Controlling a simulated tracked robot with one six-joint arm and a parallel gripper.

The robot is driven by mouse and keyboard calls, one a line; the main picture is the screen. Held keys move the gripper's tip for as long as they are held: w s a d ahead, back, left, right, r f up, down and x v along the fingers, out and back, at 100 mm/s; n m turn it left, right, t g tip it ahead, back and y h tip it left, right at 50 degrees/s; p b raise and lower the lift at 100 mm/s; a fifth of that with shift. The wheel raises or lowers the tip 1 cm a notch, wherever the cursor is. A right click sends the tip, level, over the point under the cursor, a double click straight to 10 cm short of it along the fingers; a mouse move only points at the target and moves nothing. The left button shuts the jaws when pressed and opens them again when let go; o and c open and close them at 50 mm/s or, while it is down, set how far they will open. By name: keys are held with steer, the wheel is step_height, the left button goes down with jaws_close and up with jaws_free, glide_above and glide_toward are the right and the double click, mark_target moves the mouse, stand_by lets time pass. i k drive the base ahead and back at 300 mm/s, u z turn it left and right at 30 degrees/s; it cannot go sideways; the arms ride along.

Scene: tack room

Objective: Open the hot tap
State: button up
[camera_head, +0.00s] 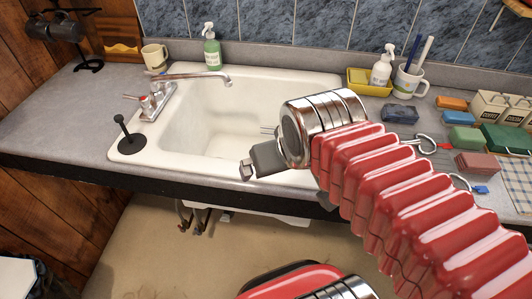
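The chrome tap set (156,101) stands on the left rim of the white sink (128,152). Its spout (195,77) reaches right over the basin. A handle with a red mark, which looks like the hot tap (143,99), is at the left of the tap set. The second handle is too small to make out clearly. My gripper (247,169) is over the front right edge of the sink, well right of the taps and touching none of them. Its dark jaw is small and partly hidden by the chrome wrist, so its opening is unclear.
A black plunger-like object (128,137) stands on the sink's left rim, near the taps. A cream mug (155,57) and green soap bottle (212,50) stand behind. A yellow tray (362,83), pen mug (409,82) and small boxes (460,118) crowd the right counter. The basin is clear.

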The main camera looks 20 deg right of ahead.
mark_target(144, 101)
steer(key=k, duration=1.35)
steer(key=u, duration=0.15)
steer(key=i, duration=0.45)
steer(key=u, duration=0.6)
steer(key=i, duration=0.7)
steer(key=u, duration=0.5)
steer(key=i, duration=0.75)
steer(key=u, duration=0.1)
